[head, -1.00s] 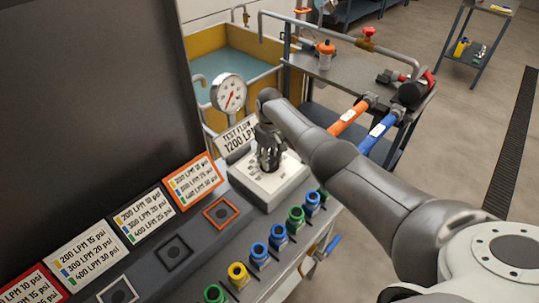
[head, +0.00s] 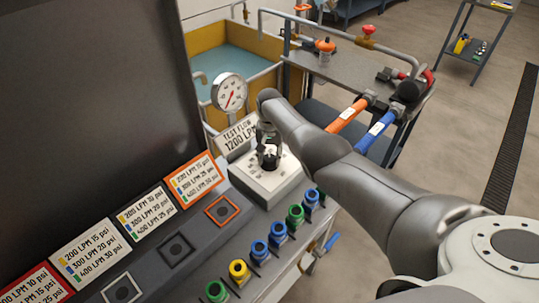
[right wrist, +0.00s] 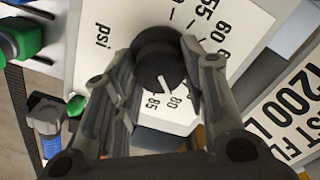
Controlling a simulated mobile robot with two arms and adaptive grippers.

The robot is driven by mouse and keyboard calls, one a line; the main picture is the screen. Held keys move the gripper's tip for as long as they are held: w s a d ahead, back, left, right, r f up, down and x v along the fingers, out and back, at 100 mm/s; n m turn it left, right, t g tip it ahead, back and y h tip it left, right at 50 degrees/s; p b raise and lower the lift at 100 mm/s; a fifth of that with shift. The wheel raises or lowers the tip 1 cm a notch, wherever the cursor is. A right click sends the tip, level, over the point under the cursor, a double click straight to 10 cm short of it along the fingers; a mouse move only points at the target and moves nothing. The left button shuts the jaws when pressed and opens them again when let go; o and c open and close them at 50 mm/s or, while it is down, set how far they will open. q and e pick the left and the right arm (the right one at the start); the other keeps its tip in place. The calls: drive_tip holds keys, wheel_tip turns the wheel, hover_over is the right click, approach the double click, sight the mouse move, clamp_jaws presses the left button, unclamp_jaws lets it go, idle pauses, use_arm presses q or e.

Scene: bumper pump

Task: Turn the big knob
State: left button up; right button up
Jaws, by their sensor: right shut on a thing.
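The big knob (right wrist: 158,62) is black and round with a white pointer line, on a white dial plate (right wrist: 228,22) marked in psi. In the right wrist view its pointer is near the 80 mark. My right gripper (right wrist: 160,85) is shut on the knob, one finger on each side. In the head view the right gripper (head: 268,158) reaches down onto the white knob box (head: 262,188), and the knob (head: 270,166) is partly hidden by the fingers. My left gripper is not in view.
A round pressure gauge (head: 229,92) and a "TEST FLOW 1200" sign (head: 238,136) stand behind the box. Several coloured couplings (head: 277,234) line the panel's front edge. A big dark panel (head: 80,110) rises at the left. A cart (head: 365,75) with hoses stands behind my arm.

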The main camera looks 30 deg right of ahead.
sight(270, 158)
drive_tip(key=shift+m, duration=0.6)
drive_tip(key=o, duration=1)
wheel_tip(270, 158, up, 12)
drive_tip(key=shift+r, duration=0.1)
idle(0.6)
